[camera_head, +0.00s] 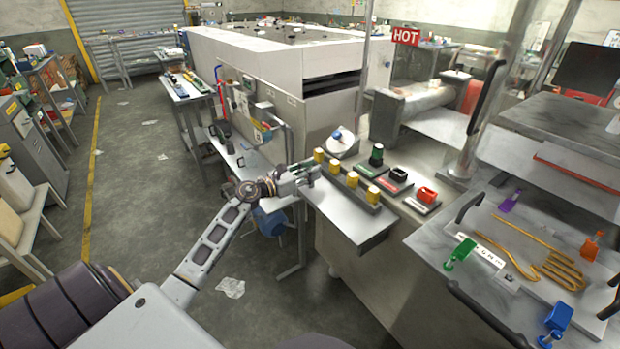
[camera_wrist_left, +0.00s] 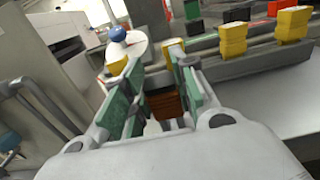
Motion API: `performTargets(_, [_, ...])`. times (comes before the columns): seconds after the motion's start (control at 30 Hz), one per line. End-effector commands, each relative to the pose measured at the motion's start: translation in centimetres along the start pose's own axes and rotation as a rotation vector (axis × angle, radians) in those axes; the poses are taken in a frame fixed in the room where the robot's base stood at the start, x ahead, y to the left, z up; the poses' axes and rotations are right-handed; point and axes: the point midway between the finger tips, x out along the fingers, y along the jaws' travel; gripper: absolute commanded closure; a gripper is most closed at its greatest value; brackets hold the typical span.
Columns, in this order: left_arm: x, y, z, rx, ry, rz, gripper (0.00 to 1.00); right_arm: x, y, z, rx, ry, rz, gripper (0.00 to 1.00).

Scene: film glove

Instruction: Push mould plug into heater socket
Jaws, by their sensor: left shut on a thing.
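Two of the yellow blocks show at right in the wrist view (camera_wrist_left: 233,39). My right gripper is not in view.
A round white dial with a blue knob (camera_head: 341,140) stands behind the row. A large white machine (camera_head: 270,75) is at the back. At right, a plate (camera_head: 530,255) bears a yellow glove shape and coloured clamps. Open floor lies left.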

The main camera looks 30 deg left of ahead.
Motion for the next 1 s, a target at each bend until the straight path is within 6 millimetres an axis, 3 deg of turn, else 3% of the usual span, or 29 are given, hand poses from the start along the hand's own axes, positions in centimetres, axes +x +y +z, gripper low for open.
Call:
performTargets(0.37, [0.0, 0.0, 0.2, 0.001, 0.000, 0.000, 0.97, 0.0, -0.1, 0.2, 0.000, -0.002, -0.001, 0.60])
performTargets(0.67, [0.0, 0.0, 1.8, 0.001, 0.000, -0.001, 0.97, 0.1, 0.4, -0.7, 0.000, 0.025, 0.005, 0.60])
performTargets(0.8, [0.0, 0.0, 3.5, 0.005, 0.000, -0.001, 0.97, 1.0, 1.3, 1.4, -0.002, 0.013, 0.015, 0.60])
performTargets(1.0, [0.0, 0.0, 6.4, 0.004, 0.000, -0.001, 0.97, 1.3, 1.7, 3.0, -0.004, 0.007, 0.019, 0.60])
